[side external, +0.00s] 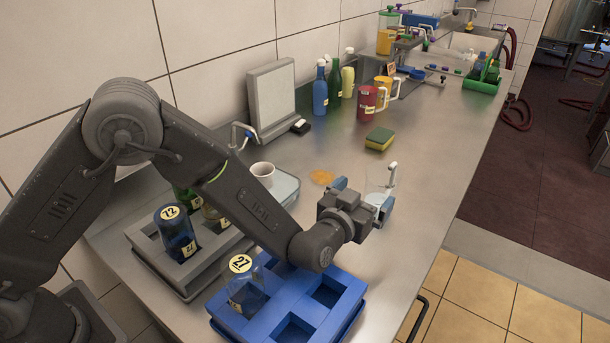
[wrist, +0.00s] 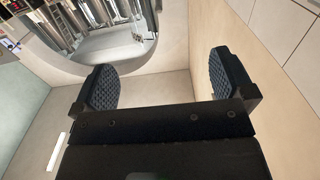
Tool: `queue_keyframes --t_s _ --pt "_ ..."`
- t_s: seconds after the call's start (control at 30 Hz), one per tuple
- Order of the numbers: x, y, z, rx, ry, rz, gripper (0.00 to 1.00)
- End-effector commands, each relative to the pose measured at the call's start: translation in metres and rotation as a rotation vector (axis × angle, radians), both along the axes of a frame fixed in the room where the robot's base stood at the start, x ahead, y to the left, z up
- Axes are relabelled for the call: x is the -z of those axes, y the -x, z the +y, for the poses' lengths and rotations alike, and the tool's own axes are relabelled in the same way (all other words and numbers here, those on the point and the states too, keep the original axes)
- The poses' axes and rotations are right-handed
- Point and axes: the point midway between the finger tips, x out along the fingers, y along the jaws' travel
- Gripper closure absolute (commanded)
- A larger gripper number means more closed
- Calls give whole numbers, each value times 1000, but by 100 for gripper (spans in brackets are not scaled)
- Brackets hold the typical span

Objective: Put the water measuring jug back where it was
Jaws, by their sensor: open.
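A red jug (side external: 366,103) and an orange-yellow jug (side external: 386,91) stand farther back.
The blue crate (side external: 345,317) holds a bottle marked 27 (side external: 245,293); a grey crate (side external: 187,283) holds bottles, one marked 72. A white cup (side external: 263,170) is on a scale. An orange spill (side external: 322,177) and a sponge (side external: 379,138) lie on the counter. The right front counter is clear.

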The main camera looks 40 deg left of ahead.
Motion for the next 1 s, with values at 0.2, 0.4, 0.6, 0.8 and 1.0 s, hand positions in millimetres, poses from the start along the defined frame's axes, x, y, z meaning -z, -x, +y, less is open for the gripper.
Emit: queue_keyframes --t_s 0.2,0.4,0.6,0.8,1.0 --pt "-3 0 1 1 3 2 0" --pt "-38 -1 17 43 44 83 0" --pt "-101 31 60 135 93 292 0" --pt "-139 100 109 184 84 515 0" --pt "-147 194 161 155 44 749 0"
